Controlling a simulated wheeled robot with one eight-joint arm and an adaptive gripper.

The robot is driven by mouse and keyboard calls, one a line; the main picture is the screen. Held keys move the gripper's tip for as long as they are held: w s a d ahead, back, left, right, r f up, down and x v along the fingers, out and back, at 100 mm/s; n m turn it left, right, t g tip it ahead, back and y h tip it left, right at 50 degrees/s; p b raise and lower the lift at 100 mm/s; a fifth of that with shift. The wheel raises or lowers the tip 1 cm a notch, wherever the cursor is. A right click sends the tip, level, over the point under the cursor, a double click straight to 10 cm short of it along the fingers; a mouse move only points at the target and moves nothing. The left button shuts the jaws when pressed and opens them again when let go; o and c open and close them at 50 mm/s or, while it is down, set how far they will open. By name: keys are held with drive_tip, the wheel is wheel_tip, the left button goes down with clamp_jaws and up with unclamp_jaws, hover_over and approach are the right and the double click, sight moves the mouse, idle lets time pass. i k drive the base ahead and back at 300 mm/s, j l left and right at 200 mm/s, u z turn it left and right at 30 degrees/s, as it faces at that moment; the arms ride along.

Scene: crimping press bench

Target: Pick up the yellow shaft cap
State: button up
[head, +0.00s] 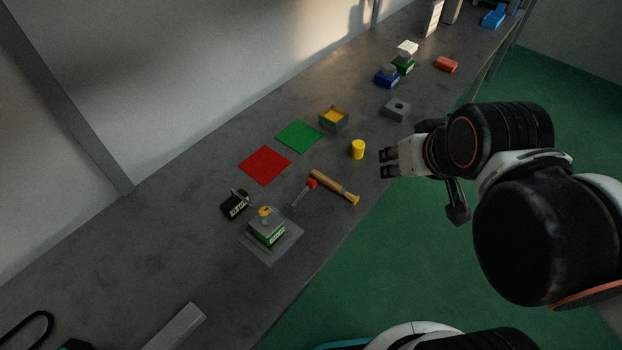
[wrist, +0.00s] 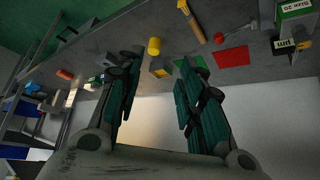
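The yellow shaft cap (head: 358,149) is a small yellow cylinder standing upright on the grey bench, near its front edge. My gripper (head: 385,163) is just to the right of it in the head view, at the bench edge, apart from it. In the wrist view the cap (wrist: 154,46) shows beyond the two fingers, roughly between their tips. The gripper (wrist: 158,75) is open, its fingers wide apart with nothing between them.
A wooden-handled tool (head: 334,187) and a red-tipped tool (head: 307,189) lie left of the cap. A box with yellow inside (head: 334,119) and a grey block with a hole (head: 396,108) stand behind. Green (head: 298,136) and red (head: 264,165) mats lie farther left.

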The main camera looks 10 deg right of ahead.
sight(358, 146)
drive_tip(key=i+l+u, duration=0.15)
drive_tip(key=u, duration=0.25)
drive_tip(key=i+l+u, duration=0.15)
drive_tip(key=l+u, duration=0.25)
drive_tip(key=j, duration=0.1)
